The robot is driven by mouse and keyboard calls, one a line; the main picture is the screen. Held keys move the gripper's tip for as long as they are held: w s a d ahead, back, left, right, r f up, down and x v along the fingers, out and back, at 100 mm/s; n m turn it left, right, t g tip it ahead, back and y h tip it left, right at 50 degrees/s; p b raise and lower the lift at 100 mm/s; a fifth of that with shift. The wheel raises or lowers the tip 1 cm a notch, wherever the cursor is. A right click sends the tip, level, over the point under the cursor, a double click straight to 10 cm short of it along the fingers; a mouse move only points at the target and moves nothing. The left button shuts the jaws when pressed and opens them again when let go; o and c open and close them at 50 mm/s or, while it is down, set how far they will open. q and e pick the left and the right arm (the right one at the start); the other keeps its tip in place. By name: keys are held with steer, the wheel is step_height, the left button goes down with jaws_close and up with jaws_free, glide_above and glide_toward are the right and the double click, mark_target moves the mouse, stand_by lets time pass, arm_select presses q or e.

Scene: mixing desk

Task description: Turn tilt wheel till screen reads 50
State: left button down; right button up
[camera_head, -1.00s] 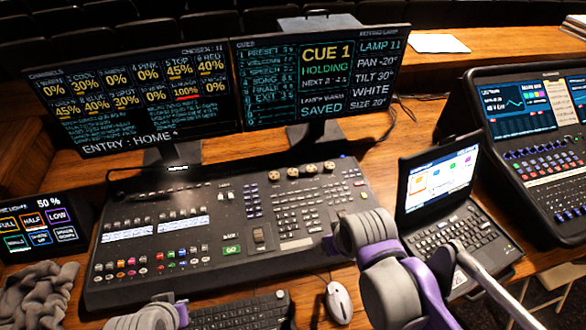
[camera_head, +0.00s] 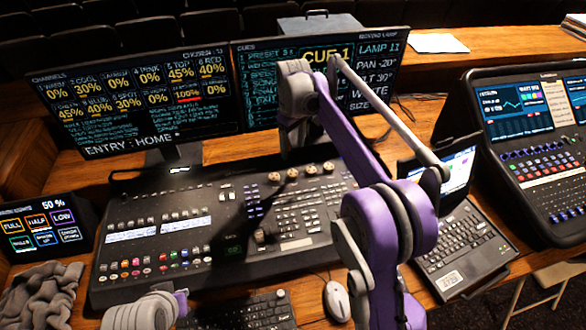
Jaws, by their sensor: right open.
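The right monitor (camera_head: 262,90) shows the lamp readout. My right arm covers part of its tilt line, whose visible end reads 30°. Several tan wheels stand in a row along the top of the lighting console (camera_head: 200,215); the rightmost wheel (camera_head: 329,167) and leftmost wheel (camera_head: 274,176) are visible. I cannot read which one is tilt. My right gripper (camera_head: 286,150) hangs dark and small under its grey wrist, in front of the monitor and above the back of the wheel row. It is open and seems apart from the wheels. Only my left forearm shows at bottom left.
The left monitor (camera_head: 130,100) stands behind the console. A small touch panel (camera_head: 45,228) and grey cloth (camera_head: 42,295) lie at left. A laptop (camera_head: 465,245), mouse (camera_head: 337,301) and keyboard (camera_head: 240,312) are in front and right. A second console (camera_head: 530,150) stands far right.

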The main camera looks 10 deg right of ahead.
mark_target(293, 173)
step_height(293, 173, down, 11)
steer(key=shift+r, duration=0.1)
stand_by(0.3)
steer(key=shift+c, duration=0.3)
jaws_close()
